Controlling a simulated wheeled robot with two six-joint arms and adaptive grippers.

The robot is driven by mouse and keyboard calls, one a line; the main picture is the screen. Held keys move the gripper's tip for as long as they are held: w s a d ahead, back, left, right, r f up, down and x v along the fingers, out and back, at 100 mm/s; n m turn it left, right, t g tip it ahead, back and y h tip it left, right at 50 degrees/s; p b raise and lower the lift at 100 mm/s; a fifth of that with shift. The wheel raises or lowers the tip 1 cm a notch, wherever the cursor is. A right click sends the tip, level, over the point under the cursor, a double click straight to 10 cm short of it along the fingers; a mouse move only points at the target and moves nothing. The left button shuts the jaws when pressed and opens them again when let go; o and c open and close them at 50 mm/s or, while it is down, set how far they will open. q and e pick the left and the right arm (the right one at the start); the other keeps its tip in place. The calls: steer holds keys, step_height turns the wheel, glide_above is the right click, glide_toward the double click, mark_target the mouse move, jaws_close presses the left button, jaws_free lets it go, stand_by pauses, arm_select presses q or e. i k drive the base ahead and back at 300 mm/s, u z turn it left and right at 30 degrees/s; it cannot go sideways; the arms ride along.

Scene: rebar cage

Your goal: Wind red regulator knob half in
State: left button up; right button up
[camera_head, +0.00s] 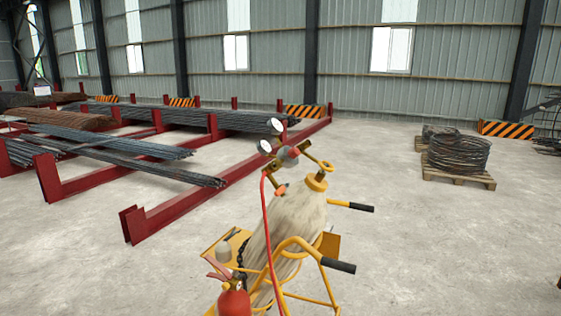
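A regulator (284,158) with two round white gauges sits at the top of a pale gas cylinder (291,223). A small red knob (294,152) shows on the regulator's near side; its turn position is too small to read. A yellow ring-shaped part (326,166) sticks out to the right of the regulator. A red hose (265,220) runs down from the regulator's left side. The cylinder leans in a yellow trolley. Neither of my grippers is in view.
The yellow trolley (300,243) has two black-gripped handles pointing right. A red fire extinguisher (234,299) stands at its front left. Red racks (195,190) with rebar fill the left. Wire coils (458,154) sit on a pallet at right. The floor between is clear.

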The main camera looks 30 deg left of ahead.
mark_target(293, 152)
steer(key=u, duration=1.35)
steer(key=k, duration=0.1)
steer(key=z, duration=2.35)
steer(key=i, duration=0.95)
steer(key=u, duration=0.65)
steer(key=i, duration=0.7)
steer(key=u, duration=0.8)
